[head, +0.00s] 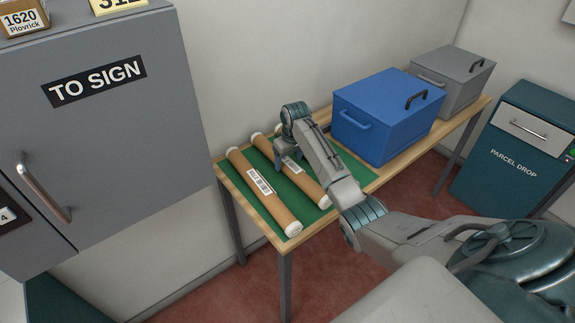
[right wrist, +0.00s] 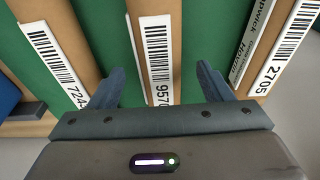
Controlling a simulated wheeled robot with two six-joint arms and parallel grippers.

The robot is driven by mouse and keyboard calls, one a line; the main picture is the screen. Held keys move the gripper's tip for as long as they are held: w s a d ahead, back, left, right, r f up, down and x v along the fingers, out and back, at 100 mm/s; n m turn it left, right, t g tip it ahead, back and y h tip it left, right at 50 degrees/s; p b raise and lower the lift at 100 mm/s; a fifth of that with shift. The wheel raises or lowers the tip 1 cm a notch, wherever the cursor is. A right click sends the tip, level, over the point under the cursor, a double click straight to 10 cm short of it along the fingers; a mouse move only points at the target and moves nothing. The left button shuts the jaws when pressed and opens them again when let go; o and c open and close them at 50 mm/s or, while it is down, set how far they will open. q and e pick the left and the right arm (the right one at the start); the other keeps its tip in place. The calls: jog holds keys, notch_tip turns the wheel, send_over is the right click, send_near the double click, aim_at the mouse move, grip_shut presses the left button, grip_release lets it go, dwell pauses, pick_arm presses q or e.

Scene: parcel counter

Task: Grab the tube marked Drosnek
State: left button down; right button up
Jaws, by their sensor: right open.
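Three brown cardboard tubes with white caps lie side by side on a green mat (head: 236,180). The left tube (head: 275,207) and the middle tube (head: 313,186) show in the head view; the third is mostly hidden behind my right arm. In the right wrist view the middle tube (right wrist: 152,12) has a label ending in 9570. The tube at the left (right wrist: 83,20) reads 724 and the one at the right (right wrist: 289,8) reads 2705. I cannot read Drosnek on any label. My right gripper (right wrist: 160,70) is open, its fingers on either side of the middle tube's label.
A blue lidded box (head: 385,120) stands just right of my right arm, with a grey box (head: 452,75) behind it. A grey cabinet (head: 110,150) marked TO SIGN is at the left. A parcel drop bin (head: 515,165) stands at the right.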

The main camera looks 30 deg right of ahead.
jog(key=shift+w+f, duration=0.15)
jog(key=shift+f, duration=1.05)
jog(key=c, duration=1.3)
jog(key=shift+r, duration=0.15)
